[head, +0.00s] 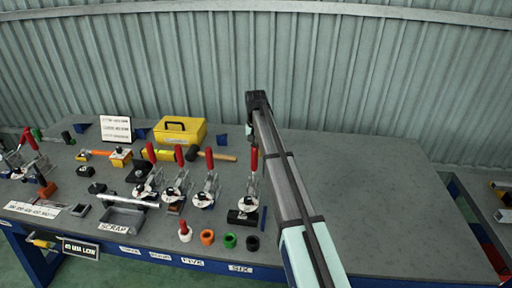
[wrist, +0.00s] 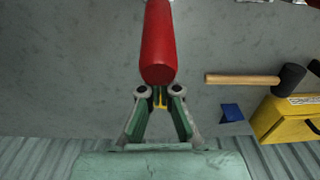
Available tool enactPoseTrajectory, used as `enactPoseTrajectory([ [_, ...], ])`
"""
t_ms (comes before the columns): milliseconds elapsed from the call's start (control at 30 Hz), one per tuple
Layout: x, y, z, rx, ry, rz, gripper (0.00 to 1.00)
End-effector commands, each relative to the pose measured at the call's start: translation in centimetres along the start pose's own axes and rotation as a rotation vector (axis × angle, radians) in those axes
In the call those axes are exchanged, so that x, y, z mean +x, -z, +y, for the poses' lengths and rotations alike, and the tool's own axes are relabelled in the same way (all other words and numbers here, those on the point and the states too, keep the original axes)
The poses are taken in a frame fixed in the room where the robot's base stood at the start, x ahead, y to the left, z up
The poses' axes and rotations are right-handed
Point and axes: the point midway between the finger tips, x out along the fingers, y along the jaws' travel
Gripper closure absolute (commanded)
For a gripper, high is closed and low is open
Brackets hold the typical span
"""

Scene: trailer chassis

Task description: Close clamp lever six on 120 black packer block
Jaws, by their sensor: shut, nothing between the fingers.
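Clamp six (head: 249,190) stands at the right end of the clamp row, by the "SIX" label. Its red lever (head: 254,159) stands upright. The black packer block (head: 242,217) is at the clamp's front foot. In the wrist view, a red lever grip (wrist: 158,40) fills the top centre, its rounded end towards my gripper. My gripper (wrist: 160,94) is shut and empty, its fingertips close to that end; I cannot tell whether they touch. In the head view my arm reaches over the table just right of clamp six, and its fingers are hard to make out.
More clamps with red levers (head: 209,158) stand to the left. A mallet (head: 208,155) and a yellow toolbox (head: 180,131) lie behind them. Several coloured rings (head: 230,240) sit along the front edge. The table's right part (head: 375,190) is clear. A corrugated wall stands behind.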

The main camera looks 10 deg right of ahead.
Motion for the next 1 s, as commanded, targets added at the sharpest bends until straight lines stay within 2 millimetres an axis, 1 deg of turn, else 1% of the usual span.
enactPoseTrajectory([
  [433,-0.1,-0.4,0.0,0.000,0.000,-0.003,1.00],
  [800,-0.3,-2.3,0.1,0.000,0.000,-0.003,1.00],
  [1000,-0.7,-2.0,0.0,0.000,0.000,-0.002,1.00],
])
